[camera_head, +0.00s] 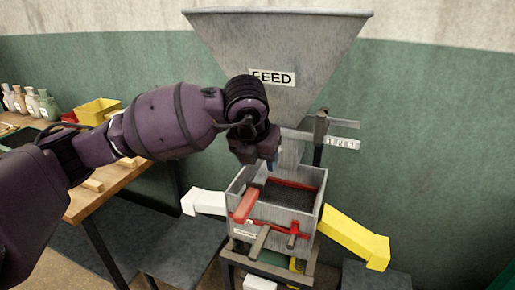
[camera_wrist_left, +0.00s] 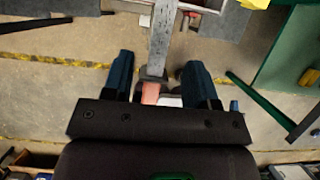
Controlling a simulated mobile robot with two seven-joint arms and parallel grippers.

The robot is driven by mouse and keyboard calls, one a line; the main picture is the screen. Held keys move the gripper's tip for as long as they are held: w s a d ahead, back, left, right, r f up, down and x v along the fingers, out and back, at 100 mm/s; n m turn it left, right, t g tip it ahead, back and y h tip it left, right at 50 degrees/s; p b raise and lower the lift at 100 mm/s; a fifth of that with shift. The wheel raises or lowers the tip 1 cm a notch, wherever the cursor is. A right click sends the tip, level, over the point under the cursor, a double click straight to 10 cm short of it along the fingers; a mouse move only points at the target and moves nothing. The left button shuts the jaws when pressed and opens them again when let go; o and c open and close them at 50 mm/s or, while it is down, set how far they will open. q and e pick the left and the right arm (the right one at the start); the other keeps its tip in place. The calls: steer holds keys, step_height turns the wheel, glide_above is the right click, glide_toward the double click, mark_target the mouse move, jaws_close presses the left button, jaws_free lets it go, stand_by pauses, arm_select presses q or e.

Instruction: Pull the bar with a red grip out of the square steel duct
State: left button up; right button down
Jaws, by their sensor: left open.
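The steel duct (camera_head: 291,153) comes down beneath the grey hopper. My left gripper (camera_head: 257,165) points down, in front and to the left of it. In the left wrist view, my left gripper's fingers (camera_wrist_left: 160,80) are apart, with space on both sides of the red grip (camera_wrist_left: 151,93). The grip lies between them, near the palm, partly hidden by the gripper body. A long grey steel piece (camera_wrist_left: 161,38) runs away from the grip; I cannot tell how much of it is bar or duct. The grip is hidden in the head view. My right gripper is not in view.
The hopper (camera_head: 285,50) rises close above my left gripper. A sieve box (camera_head: 248,232) with red parts is below, with a white chute (camera_head: 206,202) and a yellow chute (camera_head: 352,237). A wooden table (camera_head: 105,182) with bottles and a yellow bin (camera_head: 97,110) is at left.

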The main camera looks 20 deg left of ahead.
mark_target(262, 172)
arm_select(q)
steer(key=x, duration=0.5)
steer(key=shift+b, duration=0.3)
steer(key=shift+w+f, duration=0.25)
steer(key=shift+f, duration=0.35)
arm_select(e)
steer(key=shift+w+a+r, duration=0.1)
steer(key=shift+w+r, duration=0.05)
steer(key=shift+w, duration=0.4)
arm_select(q)
jaws_close()
steer(key=c, duration=0.7)
jaws_free()
jaws_close()
steer(key=shift+s, duration=0.1)
